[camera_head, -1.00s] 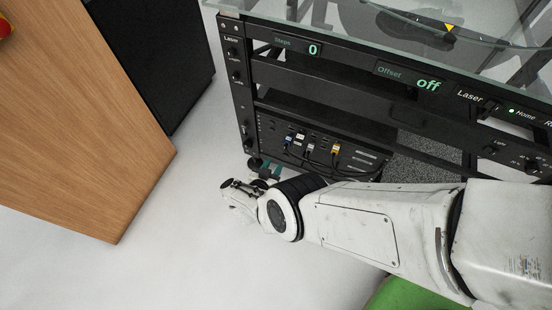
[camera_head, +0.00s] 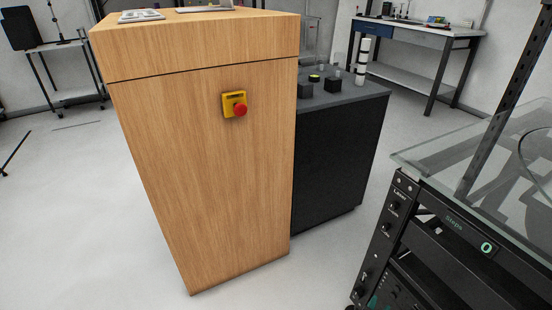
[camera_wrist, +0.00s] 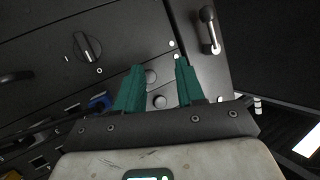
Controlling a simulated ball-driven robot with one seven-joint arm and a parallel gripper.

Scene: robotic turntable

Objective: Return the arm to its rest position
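In the wrist view my gripper (camera_wrist: 158,78) shows two teal fingers, apart from each other, with nothing between them. Behind them is a dark panel (camera_wrist: 60,55) with a round knob (camera_wrist: 88,47), a metal handle (camera_wrist: 209,30) and round buttons; whether the fingertips touch it I cannot tell. In the head view my arm is out of sight. Only a small teal bit shows at the bottom edge by the black rack (camera_head: 380,235), too little to judge.
The glass-topped rack stands at the right. A wooden cabinet (camera_head: 200,170) with a red emergency button (camera_head: 239,110) stands in the middle, beside a black cabinet (camera_head: 335,165). A table (camera_head: 425,35) stands behind. Pale floor (camera_head: 70,220) is open at the left.

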